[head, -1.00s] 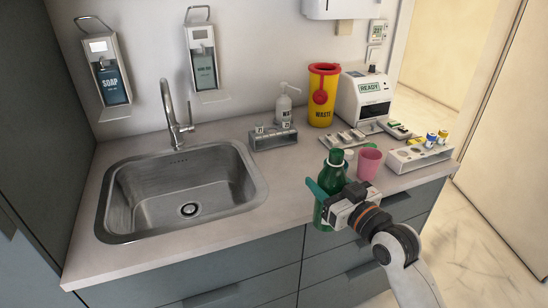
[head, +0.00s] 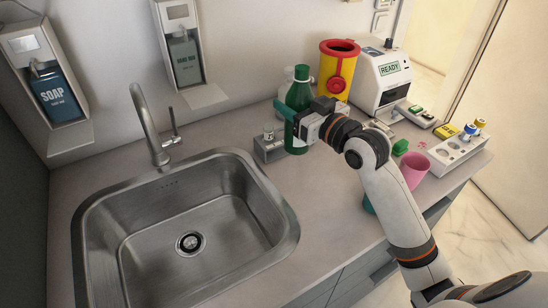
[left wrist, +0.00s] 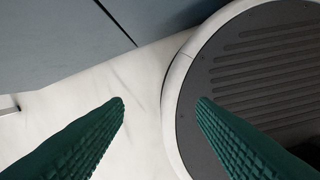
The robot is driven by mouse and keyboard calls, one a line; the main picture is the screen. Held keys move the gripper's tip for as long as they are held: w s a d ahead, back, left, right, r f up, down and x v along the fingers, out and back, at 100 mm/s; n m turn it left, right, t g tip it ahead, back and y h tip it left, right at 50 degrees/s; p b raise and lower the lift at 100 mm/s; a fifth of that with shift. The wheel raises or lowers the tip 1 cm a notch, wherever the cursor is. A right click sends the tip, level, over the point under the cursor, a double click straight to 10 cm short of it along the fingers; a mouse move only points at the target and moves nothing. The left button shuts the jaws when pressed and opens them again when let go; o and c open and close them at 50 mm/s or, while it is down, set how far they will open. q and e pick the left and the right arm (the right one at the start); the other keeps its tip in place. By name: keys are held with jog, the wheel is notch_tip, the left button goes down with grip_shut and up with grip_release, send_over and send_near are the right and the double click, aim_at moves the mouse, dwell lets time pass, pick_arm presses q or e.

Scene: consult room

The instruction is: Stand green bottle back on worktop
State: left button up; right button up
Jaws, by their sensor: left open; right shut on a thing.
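The green bottle (head: 299,92) is upright over the back of the worktop (head: 318,190), right of the sink. My right gripper (head: 296,116) is shut on its body from the right and covers part of it. The bottle's base is at or just above the worktop; I cannot tell whether it touches. In the left wrist view my left gripper (left wrist: 160,105) is open and empty, above the pale floor and a round dark ribbed platform that is part of my base. It does not show in the head view.
The small rack (head: 270,148) is close left of the bottle; a dispenser behind is mostly hidden. The yellow waste bin (head: 337,72) and white analyser (head: 381,78) stand behind right. The pink cup (head: 414,169) and vial rack (head: 456,151) are right of my arm. The sink (head: 190,230) is left.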

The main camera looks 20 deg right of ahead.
aim_at(293, 139)
jog(key=shift+w+f, duration=0.15)
jog(key=shift+f, duration=0.05)
jog(key=f, duration=0.5)
jog(key=shift+s, duration=0.35)
jog(key=shift+f, duration=0.3)
notch_tip(293, 139, down, 4)
jog(key=shift+w+r, duration=0.1)
jog(key=shift+r, duration=0.05)
pick_arm(q)
jog(key=shift+s+d, duration=0.3)
jog(key=shift+s, duration=0.45)
jog(key=shift+f, duration=0.1)
jog(key=shift+s+a, duration=0.15)
jog(key=shift+s, duration=0.25)
pick_arm(e)
jog(key=o, duration=1.1)
